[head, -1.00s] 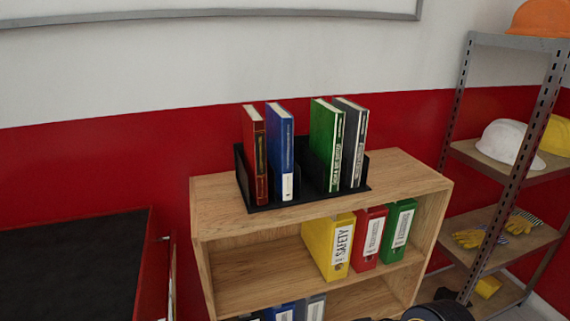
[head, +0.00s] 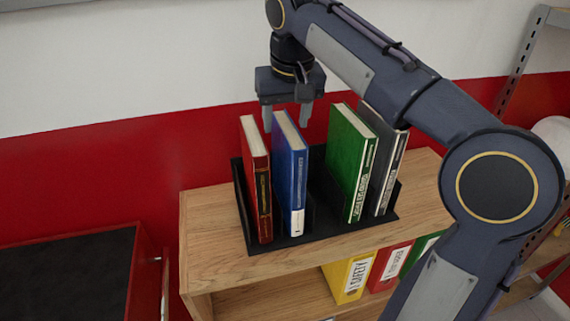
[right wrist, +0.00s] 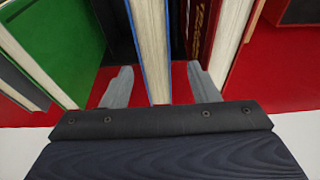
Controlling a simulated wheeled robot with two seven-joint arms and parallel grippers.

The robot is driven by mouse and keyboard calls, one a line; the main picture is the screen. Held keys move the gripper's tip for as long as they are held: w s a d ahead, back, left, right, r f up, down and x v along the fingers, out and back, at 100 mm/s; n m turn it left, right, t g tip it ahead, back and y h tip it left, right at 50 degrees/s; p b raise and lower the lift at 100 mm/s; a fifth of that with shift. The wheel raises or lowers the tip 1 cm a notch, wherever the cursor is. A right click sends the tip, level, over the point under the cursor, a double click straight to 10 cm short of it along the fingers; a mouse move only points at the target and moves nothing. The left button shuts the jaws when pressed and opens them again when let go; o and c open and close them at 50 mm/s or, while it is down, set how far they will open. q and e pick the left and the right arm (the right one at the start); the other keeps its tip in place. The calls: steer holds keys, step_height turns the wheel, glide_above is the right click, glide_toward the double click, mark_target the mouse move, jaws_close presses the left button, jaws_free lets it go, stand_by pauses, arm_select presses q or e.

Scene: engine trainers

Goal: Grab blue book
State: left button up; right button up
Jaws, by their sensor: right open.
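The blue book (head: 291,170) stands upright in a black book holder (head: 330,230) on top of a wooden shelf, just right of a red book (head: 256,185). My right gripper (head: 288,118) is open above and behind the top of the blue book. In the right wrist view, the pages and blue cover edge of the blue book (right wrist: 150,45) show between the two open fingers (right wrist: 160,88). The fingers look apart from the book on both sides. My left gripper is not in view.
A green book (head: 349,160) and a grey book (head: 388,165) stand in the holder to the right. The wooden shelf (head: 210,235) has binders below, including a yellow one (head: 348,280). A red wall is behind. A black-topped red cabinet (head: 70,275) is at left.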

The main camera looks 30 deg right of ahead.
mark_target(288, 174)
steer(key=shift+s+x, duration=0.25)
steer(key=shift+x, duration=0.9)
steer(key=shift+s+x, duration=0.2)
steer(key=shift+x, duration=0.9)
steer(key=shift+s+x, duration=0.25)
steer(key=shift+x, duration=0.9)
steer(key=shift+f, duration=0.2)
jaws_close()
steer(key=shift+r, duration=0.1)
